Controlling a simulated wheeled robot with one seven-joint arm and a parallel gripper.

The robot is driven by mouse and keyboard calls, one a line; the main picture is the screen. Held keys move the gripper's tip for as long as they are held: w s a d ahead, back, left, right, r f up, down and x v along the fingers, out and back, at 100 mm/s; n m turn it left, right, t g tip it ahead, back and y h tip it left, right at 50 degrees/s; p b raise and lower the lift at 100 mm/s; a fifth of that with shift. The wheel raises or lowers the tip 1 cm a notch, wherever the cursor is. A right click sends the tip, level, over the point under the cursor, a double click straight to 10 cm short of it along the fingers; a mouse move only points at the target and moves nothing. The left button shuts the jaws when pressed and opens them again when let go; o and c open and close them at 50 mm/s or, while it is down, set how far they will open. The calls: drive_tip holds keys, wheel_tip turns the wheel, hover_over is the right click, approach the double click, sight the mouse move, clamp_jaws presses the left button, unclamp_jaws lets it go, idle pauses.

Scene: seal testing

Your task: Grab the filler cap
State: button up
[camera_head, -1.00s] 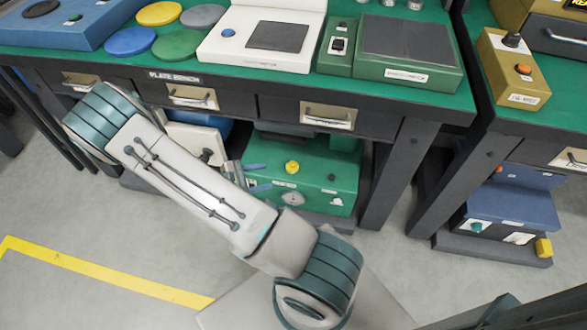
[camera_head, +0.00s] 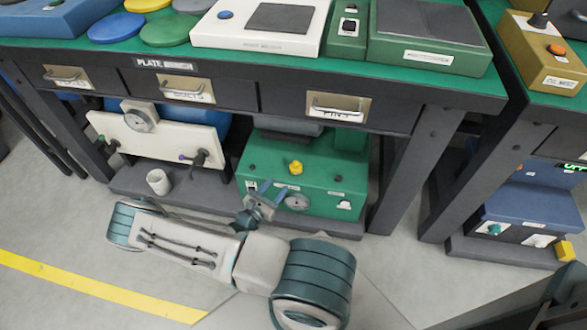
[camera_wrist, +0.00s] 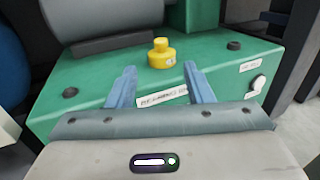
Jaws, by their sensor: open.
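The yellow filler cap (camera_head: 295,167) sits on top of the green machine housing under the bench. In the wrist view the cap (camera_wrist: 161,54) stands upright, ahead of my gripper and roughly centred between the fingers. My gripper (camera_wrist: 158,82) is open and empty, its two blue fingers apart. In the head view my gripper (camera_head: 276,190) is low in front of the green housing (camera_head: 255,160), short of the cap and not touching it.
A white panel unit (camera_head: 150,148) with a gauge and a white cup (camera_head: 158,181) are on the lower shelf to the left. The bench (camera_head: 410,118) overhangs the housing, with a dark leg at its right. A grey cylinder (camera_wrist: 115,45) lies behind the cap.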

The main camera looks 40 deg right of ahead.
sight(294, 165)
drive_tip(key=b+x, duration=0.3)
drive_tip(key=x, duration=0.7)
drive_tip(key=shift+d, duration=0.3)
clamp_jaws()
